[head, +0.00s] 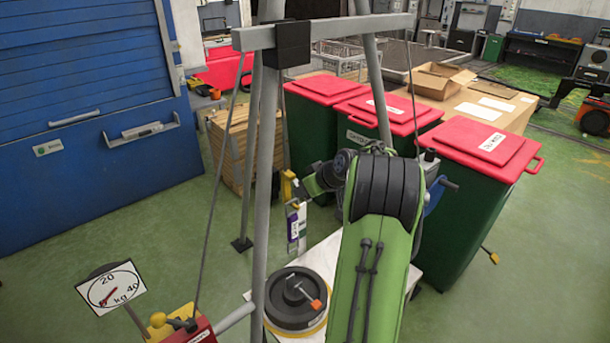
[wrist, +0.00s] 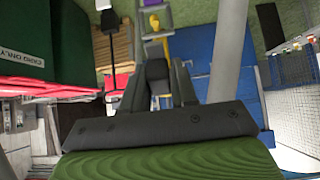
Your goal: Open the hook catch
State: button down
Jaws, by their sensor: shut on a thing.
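My gripper (head: 302,189) is at the end of my green arm, near the middle of the head view. It is shut at a small yellow part (head: 287,186) on top of an upright grey post with white and purple labels (head: 293,228). I take the yellow part for the hook catch. In the wrist view my gripper's dark fingers (wrist: 157,88) stand either side of a dark grey block (wrist: 157,69). Yellow pieces (wrist: 153,22) show just beyond it, on the grey and purple post. The exact grip and whether the hook is engaged are hard to tell.
A grey tripod leg (head: 262,180) and crossbeam (head: 330,28) stand close to my arm. A dark round weight (head: 293,298) sits on a pale platform below. Red-lidded green bins (head: 480,150) crowd the right.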

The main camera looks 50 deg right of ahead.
notch_tip(320, 180, up, 2)
jog(key=g+p, duration=0.1)
jog(key=p, duration=0.2)
jog(key=g+p, duration=0.2)
jog(key=p, duration=0.1)
jog(key=shift+w+r+g+p, duration=0.1)
jog(key=shift+r+g+p, duration=0.1)
jog(key=shift+g+p, duration=0.15)
jog(key=g+p, duration=0.1)
jog(key=p, duration=0.1)
jog(key=g+p, duration=0.1)
jog(key=p, duration=0.1)
jog(key=shift+w+r+y, duration=0.15)
jog(key=shift+r+y, duration=0.05)
jog(key=shift+y, duration=0.1)
jog(key=shift+p, duration=0.4)
jog(key=shift+g, duration=0.35)
jog(key=shift+f, duration=0.1)
jog(key=c, duration=1)
grip_release()
jog(key=shift+o, duration=0.2)
jog(key=p+v, duration=0.1)
jog(key=v, duration=1.4)
jog(key=shift+r, duration=0.4)
